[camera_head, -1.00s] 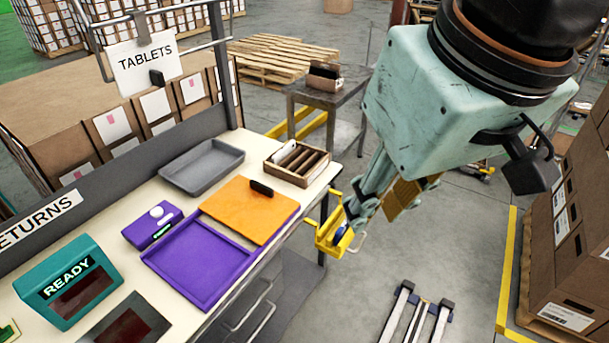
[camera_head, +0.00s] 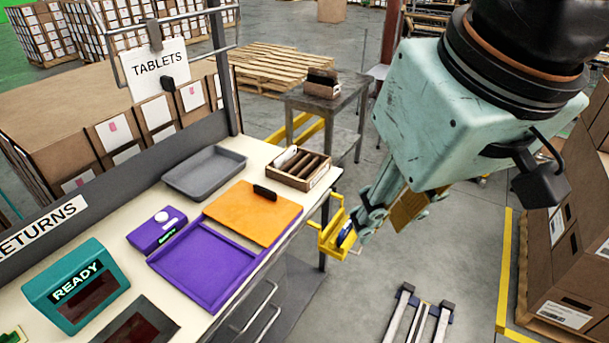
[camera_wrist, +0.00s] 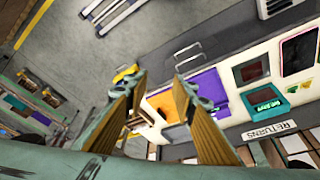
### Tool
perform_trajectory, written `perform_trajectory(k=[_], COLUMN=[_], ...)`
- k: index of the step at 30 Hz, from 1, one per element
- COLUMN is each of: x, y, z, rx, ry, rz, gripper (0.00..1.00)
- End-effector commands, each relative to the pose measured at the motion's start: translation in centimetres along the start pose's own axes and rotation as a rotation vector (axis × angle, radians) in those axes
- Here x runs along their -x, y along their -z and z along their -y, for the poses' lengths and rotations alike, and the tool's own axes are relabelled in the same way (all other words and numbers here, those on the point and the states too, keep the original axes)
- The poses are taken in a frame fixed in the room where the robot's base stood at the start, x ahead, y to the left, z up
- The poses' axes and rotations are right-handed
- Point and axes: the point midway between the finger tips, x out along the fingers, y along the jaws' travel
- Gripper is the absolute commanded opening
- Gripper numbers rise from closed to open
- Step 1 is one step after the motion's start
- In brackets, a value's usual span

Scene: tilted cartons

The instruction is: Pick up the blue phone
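The yellow holder (camera_wrist: 125,74) shows there by the left fingertip; the phone cannot be made out clearly in that view.
The table holds a grey tray (camera_head: 202,174), a slotted wooden box (camera_head: 318,179), an orange board (camera_head: 240,210), a purple tray (camera_head: 181,282) and a teal READY display (camera_head: 60,296). Stacked cartons (camera_head: 570,250) stand at the right.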

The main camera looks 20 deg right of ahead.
Motion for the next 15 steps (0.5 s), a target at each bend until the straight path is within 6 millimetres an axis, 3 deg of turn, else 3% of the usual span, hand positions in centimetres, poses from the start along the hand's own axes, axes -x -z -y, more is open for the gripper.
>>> perform_trajectory(k=[8,15], x=[-0.5,-1.5], y=[1.6,4.6], z=[-0.2,-0.8], rx=[-0.026,-0.079], ry=[-0.003,-0.010], rz=[0.013,0.034], gripper=[0.24,0.24])
